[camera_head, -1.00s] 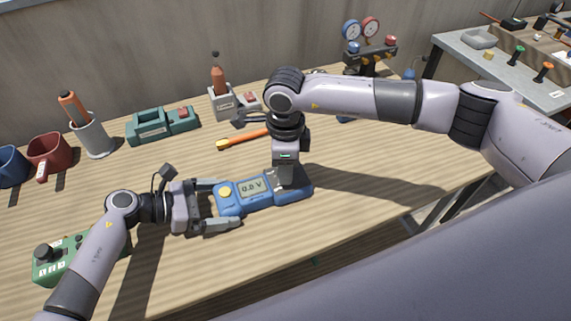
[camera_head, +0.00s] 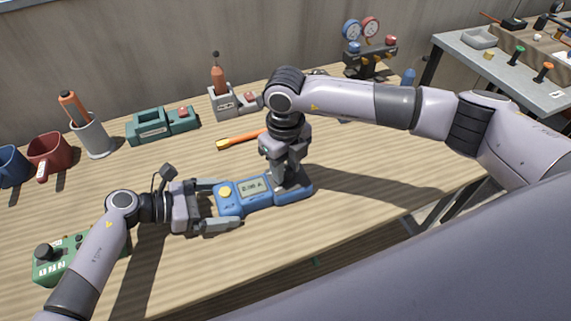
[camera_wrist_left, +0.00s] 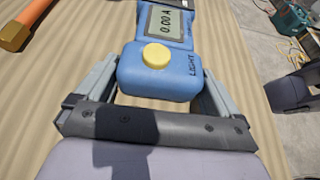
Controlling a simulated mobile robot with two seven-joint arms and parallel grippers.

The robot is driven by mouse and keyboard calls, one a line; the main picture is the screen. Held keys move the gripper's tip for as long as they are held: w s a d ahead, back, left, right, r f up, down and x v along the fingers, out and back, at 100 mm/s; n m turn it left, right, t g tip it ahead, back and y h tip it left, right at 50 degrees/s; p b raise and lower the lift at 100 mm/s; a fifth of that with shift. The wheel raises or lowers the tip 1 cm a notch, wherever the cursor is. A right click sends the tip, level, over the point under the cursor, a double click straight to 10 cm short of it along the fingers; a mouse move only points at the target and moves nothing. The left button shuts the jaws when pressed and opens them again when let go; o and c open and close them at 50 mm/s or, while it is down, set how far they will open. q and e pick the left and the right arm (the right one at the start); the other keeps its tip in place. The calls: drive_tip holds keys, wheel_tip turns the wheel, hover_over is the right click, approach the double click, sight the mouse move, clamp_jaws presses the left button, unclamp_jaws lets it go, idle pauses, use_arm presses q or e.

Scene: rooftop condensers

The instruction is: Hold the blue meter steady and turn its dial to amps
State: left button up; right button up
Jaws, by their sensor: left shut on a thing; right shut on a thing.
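The blue meter (camera_head: 228,202) lies flat on the wooden bench. Its grey display (camera_head: 254,187) reads 0.00 A, clear in the left wrist view (camera_wrist_left: 171,22). A yellow LIGHT button (camera_wrist_left: 156,56) sits near its left end. My left gripper (camera_head: 230,203) is shut on the meter's left end, one finger along each side; it also shows in the left wrist view (camera_wrist_left: 158,78). My right gripper (camera_head: 286,180) points down over the meter's right part and is shut on the dial there. The dial itself is hidden by its fingers.
An orange-handled tool (camera_head: 240,139) lies behind the meter. A green box with knobs (camera_head: 58,260) stands at the front left, near my left arm. Cups (camera_head: 48,152) and a teal device (camera_head: 160,124) stand further back. The bench is clear to the right of the meter.

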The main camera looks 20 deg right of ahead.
sight(286, 171)
use_arm(q)
drive_tip(key=shift+f, duration=0.1)
use_arm(e)
drive_tip(key=shift+m, duration=0.5)
drive_tip(key=o, duration=1)
drive_tip(key=shift+o, duration=0.2)
drive_tip(key=shift+r, duration=0.15)
wheel_tip(286, 171, up, 12)
use_arm(q)
drive_tip(key=o, duration=1)
